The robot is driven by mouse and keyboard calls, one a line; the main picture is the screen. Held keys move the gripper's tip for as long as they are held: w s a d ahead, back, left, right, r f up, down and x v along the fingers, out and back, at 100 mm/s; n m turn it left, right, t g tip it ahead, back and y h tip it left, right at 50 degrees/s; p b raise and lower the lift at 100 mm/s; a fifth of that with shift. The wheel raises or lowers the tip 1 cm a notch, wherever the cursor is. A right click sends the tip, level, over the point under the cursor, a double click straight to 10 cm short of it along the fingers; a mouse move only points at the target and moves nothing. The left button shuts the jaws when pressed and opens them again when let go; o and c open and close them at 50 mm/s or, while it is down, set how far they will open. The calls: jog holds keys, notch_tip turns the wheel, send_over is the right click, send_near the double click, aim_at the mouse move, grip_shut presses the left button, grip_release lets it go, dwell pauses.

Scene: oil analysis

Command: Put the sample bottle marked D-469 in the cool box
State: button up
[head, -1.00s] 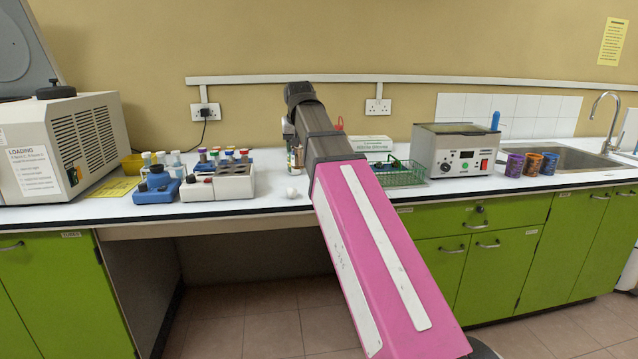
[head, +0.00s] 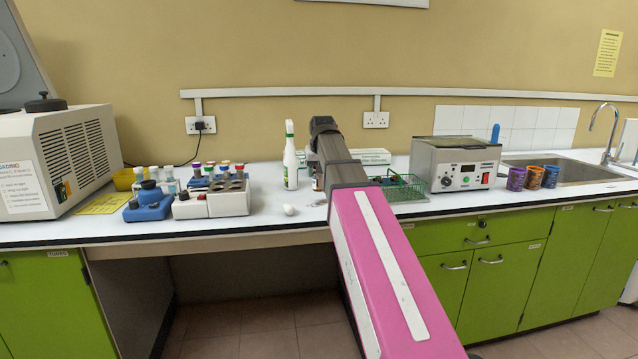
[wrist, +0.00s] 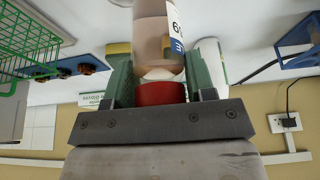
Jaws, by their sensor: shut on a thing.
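My gripper (wrist: 158,72) is shut on a sample bottle (wrist: 152,38) with a red cap. The bottle is clear with a pale brownish content, and a finger stands on each side of the cap. Its white and blue label is cut off at the picture edge; I see what may be a "6" but cannot read the whole mark. In the head view the gripper and bottle are mostly hidden behind my arm, above the bench near the white spray bottle. I cannot make out a cool box in either view.
A white spray bottle (head: 290,168) stands left of my arm. Racks of vials (head: 228,197) and a blue device (head: 148,206) are further left. A green wire basket (head: 405,188), a metal bath (head: 452,165) and several mugs (head: 533,177) are right. A small white object (head: 289,210) lies near the front edge.

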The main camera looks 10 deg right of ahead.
aim_at(319, 181)
jog(key=shift+f, duration=2.1)
jog(key=shift+f, duration=0.15)
jog(key=o, duration=1)
jog(key=shift+o, duration=0.2)
